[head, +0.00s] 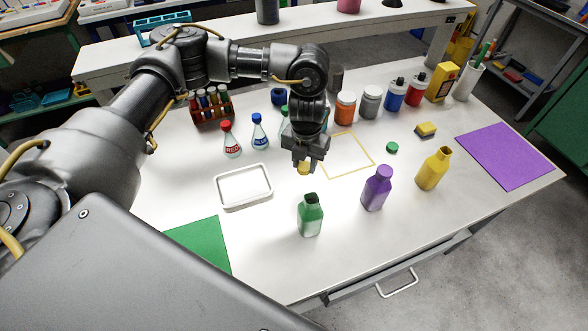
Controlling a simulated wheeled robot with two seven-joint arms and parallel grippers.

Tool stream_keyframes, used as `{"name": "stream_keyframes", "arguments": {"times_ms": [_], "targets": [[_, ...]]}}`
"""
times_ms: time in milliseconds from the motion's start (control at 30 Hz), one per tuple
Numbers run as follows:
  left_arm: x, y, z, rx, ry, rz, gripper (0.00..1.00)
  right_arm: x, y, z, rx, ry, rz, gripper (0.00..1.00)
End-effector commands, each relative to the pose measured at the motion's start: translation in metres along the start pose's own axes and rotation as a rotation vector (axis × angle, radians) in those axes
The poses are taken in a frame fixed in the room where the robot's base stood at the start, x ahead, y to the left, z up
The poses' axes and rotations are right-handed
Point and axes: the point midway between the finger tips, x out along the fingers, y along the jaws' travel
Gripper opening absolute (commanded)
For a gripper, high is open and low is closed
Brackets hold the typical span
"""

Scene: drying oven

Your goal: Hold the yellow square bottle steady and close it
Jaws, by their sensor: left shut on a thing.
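The yellow square bottle (432,172) stands upright on the white table at the right, with no cap on its neck. My left gripper (304,165) points down above the middle of the table, well to the left of that bottle. It is shut on a small yellow cap (304,170), which shows just below the fingers. My right gripper is not in view.
A purple bottle (376,189) and a green bottle (310,216) stand left of the yellow one. A green cap (392,147) and a sponge (426,130) lie behind it. A white tray (243,204) and flasks (230,143) are at left. A purple mat (508,156) lies at right.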

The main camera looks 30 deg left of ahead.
Motion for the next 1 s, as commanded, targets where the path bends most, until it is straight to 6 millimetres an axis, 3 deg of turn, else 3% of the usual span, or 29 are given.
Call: {"name": "stream_keyframes", "arguments": {"times_ms": [67, 300, 500, 700, 1000], "targets": [[-0.015, -0.013, -0.001, 0.007, -0.005, 0.002, 0.13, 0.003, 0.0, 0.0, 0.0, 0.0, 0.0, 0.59], [-0.031, -0.058, -0.006, 0.004, -0.002, 0.002, 0.13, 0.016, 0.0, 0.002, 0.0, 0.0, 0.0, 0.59], [-0.043, -0.083, -0.008, 0.001, -0.001, 0.001, 0.13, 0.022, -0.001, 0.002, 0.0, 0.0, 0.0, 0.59], [-0.049, -0.096, -0.009, 0.0, 0.0, 0.001, 0.13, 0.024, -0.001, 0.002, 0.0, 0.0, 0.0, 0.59], [-0.051, -0.099, -0.01, -0.001, 0.001, 0.001, 0.13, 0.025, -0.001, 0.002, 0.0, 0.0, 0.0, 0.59]]}}
